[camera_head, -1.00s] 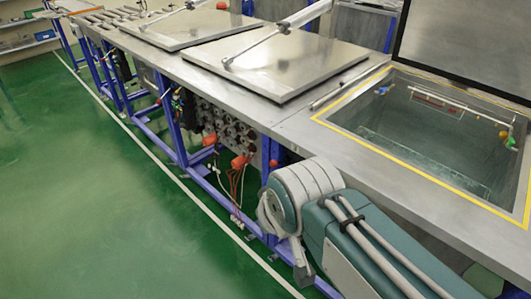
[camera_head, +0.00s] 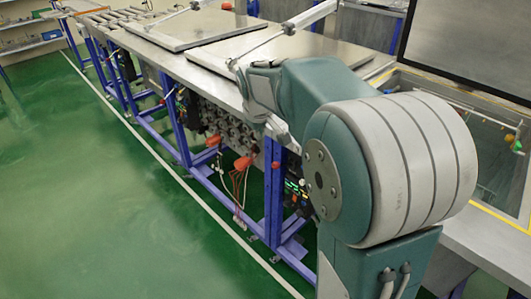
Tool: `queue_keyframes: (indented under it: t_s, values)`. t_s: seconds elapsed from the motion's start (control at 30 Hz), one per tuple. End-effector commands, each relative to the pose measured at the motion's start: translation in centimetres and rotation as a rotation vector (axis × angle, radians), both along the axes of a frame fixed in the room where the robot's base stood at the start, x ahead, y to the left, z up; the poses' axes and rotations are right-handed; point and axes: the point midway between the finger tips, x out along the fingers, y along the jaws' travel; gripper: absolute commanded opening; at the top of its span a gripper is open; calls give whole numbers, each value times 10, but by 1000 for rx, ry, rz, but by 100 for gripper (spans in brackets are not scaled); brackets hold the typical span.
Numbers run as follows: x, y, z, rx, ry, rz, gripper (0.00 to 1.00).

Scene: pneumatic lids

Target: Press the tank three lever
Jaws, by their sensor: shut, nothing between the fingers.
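A row of valves and round fittings with orange-red levers sits under the front edge of the metal bench. One orange lever (camera_head: 242,163) and another orange lever (camera_head: 213,140) show left of my gripper. A small red piece shows just below my gripper; I cannot tell whether it is a lever. No label shows which lever belongs to tank three. My gripper (camera_head: 283,132) is shut and empty, pointing down at the bench's front edge. My arm hides part of the bench and of the open tank (camera_head: 492,212).
Two flat metal lids, a near lid (camera_head: 275,62) and a far lid (camera_head: 180,30), lie closed with cylinders attached. A raised lid (camera_head: 470,45) stands at the right. Blue legs (camera_head: 180,130) hold up the bench. The green floor (camera_head: 110,210) at left is clear.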

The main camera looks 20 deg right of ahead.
Motion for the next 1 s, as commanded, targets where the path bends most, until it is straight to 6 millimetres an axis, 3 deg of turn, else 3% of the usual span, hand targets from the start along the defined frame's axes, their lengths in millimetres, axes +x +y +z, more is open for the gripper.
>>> queue_keyframes:
  t_s: [0.1, 0.3, 0.77, 1.0]
  values:
    - [37, -19, -28, -32, 36, 34, 0]
    - [67, -37, -54, -63, 63, 72, 0]
    - [72, -40, -61, -67, 67, 77, 0]
    - [82, -47, -95, -66, 70, 76, 0]
